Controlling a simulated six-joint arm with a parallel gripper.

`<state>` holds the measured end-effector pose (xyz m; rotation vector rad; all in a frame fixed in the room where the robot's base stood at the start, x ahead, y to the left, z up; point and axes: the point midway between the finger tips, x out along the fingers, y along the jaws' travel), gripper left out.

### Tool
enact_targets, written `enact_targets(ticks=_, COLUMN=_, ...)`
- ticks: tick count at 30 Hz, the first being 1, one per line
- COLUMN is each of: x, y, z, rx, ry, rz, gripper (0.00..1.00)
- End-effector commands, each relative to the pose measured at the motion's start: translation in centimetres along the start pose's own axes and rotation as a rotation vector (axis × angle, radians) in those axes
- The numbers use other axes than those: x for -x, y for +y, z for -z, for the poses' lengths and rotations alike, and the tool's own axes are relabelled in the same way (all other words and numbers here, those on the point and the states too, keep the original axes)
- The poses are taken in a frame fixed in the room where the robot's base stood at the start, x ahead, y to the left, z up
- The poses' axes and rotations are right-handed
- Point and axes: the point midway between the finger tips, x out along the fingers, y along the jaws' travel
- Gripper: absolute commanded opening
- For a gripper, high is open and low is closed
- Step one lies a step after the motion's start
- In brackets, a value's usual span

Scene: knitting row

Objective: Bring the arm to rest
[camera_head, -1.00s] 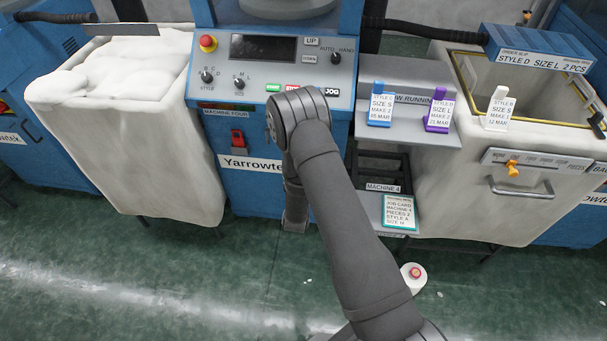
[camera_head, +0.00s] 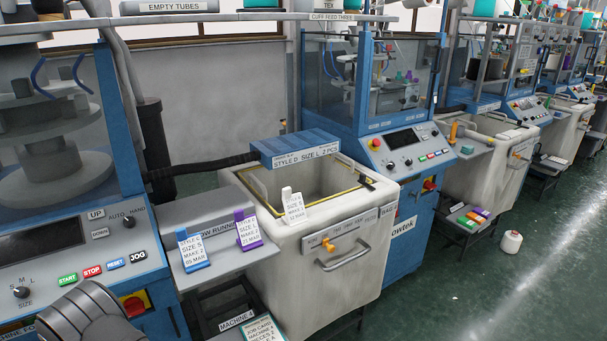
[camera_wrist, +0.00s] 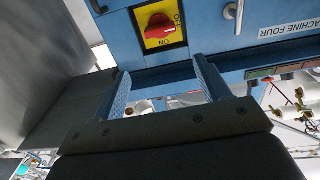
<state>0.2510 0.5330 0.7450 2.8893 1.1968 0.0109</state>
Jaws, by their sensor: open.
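My gripper (camera_wrist: 163,68) shows in the wrist view with its two fingers spread apart and nothing between them. Past the fingertips is a blue machine panel with a red rotary switch (camera_wrist: 161,34) on a yellow plate and a label reading MACHINE FOUR (camera_wrist: 290,24). I cannot tell the exact gap from the fingers to the panel. In the head view only a grey link of my arm shows at the bottom left, in front of the machine's button panel. The gripper is outside that view.
A shelf (camera_head: 238,262) holds a blue card stand (camera_head: 192,250) and a purple card stand (camera_head: 248,230). A white card stand (camera_head: 292,207) is at the rim of a pale bin (camera_head: 300,268). More machines line the right. Green floor (camera_head: 450,290) is open there, with a cone (camera_head: 511,243).

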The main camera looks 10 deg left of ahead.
Motion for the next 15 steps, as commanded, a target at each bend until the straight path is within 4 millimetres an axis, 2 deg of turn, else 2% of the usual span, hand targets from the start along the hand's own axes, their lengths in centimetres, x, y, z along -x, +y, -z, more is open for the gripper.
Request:
enact_targets(ticks=5, x=-1.2, y=0.1, z=0.0, rx=-0.002, ry=0.0, rz=-0.002, gripper=0.69)
enact_targets(ticks=15, x=-7.5, y=0.1, z=0.0, rx=-0.002, ry=0.002, rz=-0.002, gripper=0.69)
